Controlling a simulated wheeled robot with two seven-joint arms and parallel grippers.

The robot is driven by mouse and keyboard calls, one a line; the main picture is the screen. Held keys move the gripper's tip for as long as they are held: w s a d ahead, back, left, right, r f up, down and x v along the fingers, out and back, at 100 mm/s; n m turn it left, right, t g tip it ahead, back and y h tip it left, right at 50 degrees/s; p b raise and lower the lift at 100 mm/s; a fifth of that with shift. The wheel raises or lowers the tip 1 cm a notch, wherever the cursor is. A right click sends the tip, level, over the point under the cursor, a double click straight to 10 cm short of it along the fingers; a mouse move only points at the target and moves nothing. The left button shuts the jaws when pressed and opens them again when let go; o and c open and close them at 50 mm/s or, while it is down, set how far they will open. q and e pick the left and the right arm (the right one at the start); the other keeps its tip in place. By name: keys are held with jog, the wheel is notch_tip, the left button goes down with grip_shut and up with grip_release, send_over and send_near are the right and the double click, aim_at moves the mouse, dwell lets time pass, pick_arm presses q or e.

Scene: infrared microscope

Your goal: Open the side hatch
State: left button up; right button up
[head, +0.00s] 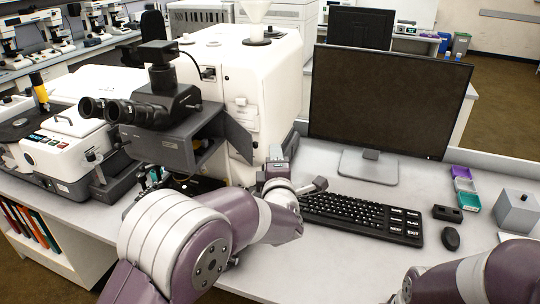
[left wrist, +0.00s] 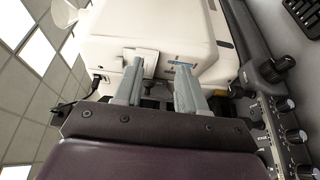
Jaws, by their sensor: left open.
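The white microscope body (head: 265,85) stands left of the monitor, with panel seams on its side; it also shows in the left wrist view (left wrist: 205,35). A dark grey flap (head: 238,139) stands out at an angle beside the eyepiece unit. I cannot tell for sure which panel is the side hatch. My left gripper (head: 278,158) is low beside the body's right side, partly hidden by my arm. In the left wrist view its two fingers (left wrist: 157,84) are apart, pointing at the white panels, with a small dark knob (left wrist: 151,88) between them. Contact cannot be told. My right gripper is out of view.
A keyboard (head: 362,217) lies just right of my left gripper. The monitor (head: 385,105) stands behind it. A mouse (head: 451,239), small coloured trays (head: 464,187) and a grey box (head: 517,210) are at the right. Eyepieces (head: 105,108) jut out at the left.

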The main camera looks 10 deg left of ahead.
pick_arm(q)
jog(key=s+d, duration=0.4)
jog(key=s, duration=0.1)
jog(key=shift+s, duration=0.3)
